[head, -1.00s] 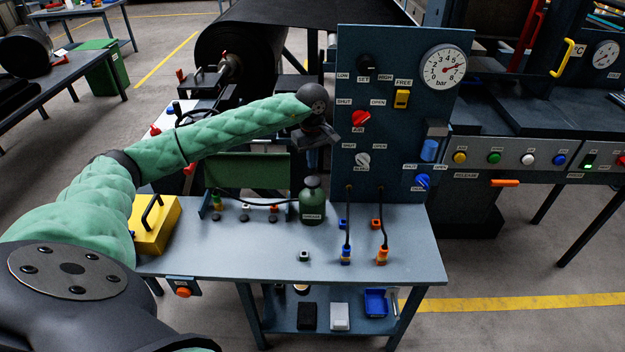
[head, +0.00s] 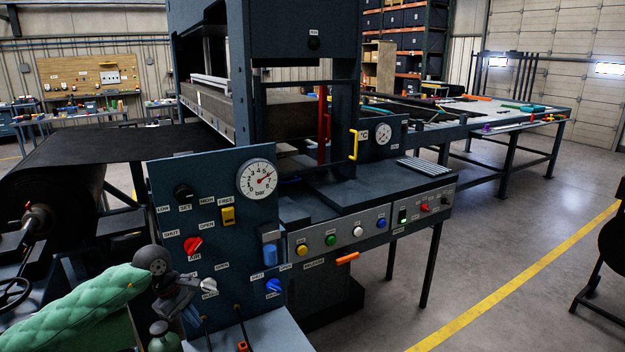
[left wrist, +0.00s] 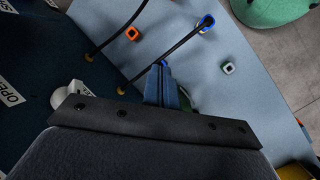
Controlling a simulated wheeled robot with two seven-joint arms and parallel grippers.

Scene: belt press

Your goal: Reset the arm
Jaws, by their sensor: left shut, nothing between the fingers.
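My left arm in its green padded sleeve comes in at the lower left of the head view. Its gripper (head: 190,312) is in front of the lower left of the blue control panel (head: 165,215), near the white knob (head: 209,287). In the left wrist view the fingers (left wrist: 162,85) are together with nothing between them, above the grey-blue bench top (left wrist: 215,110). The white knob (left wrist: 68,96) shows there left of the fingers. I cannot tell whether the gripper touches the panel. My right gripper is not in view.
The panel carries a red knob (head: 193,246), a yellow switch (head: 228,215), a pressure gauge (head: 257,179) and a blue knob (head: 273,287). Hoses run from the panel to the bench. The press (head: 260,40) stands behind.

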